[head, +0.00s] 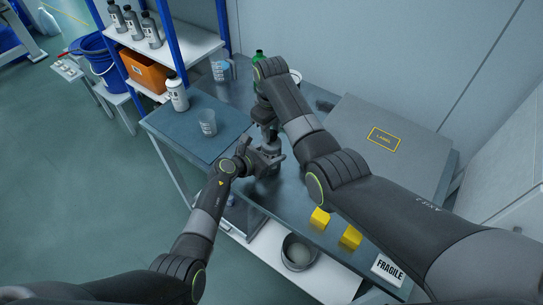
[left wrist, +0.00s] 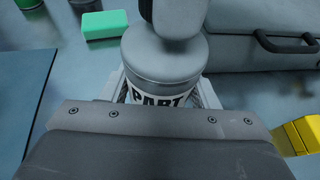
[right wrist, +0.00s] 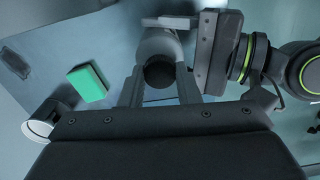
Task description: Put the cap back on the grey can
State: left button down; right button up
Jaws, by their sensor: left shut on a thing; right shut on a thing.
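The grey can (left wrist: 163,68), with a white label reading PART, stands upright between the fingers of my left gripper (left wrist: 162,92), which is shut on it. In the head view the can (head: 270,147) is small and partly covered by my grippers. My right gripper (right wrist: 160,88) is shut on the dark round cap (right wrist: 159,75). The right wrist view shows the cap close to the grey can, in line with it. In the left wrist view a right finger (left wrist: 180,18) hides part of the can's top. I cannot tell whether cap and can touch.
A large grey case (head: 395,160) fills the bench's right side. Yellow blocks (head: 319,218) and a FRAGILE sign (head: 388,270) sit along the front edge. A green sponge (right wrist: 87,82) lies near the can. A white bottle (head: 177,92) and clear beaker (head: 208,122) stand left.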

jog(key=m, duration=0.7)
jog(key=o, duration=1.2)
jog(key=shift+c, duration=0.2)
jog(key=shift+r, duration=0.15)
notch_tip(320, 180, up, 7)
jog(key=shift+r, duration=0.1)
pick_arm(q)
jog(key=shift+c, duration=2.2)
grip_release()
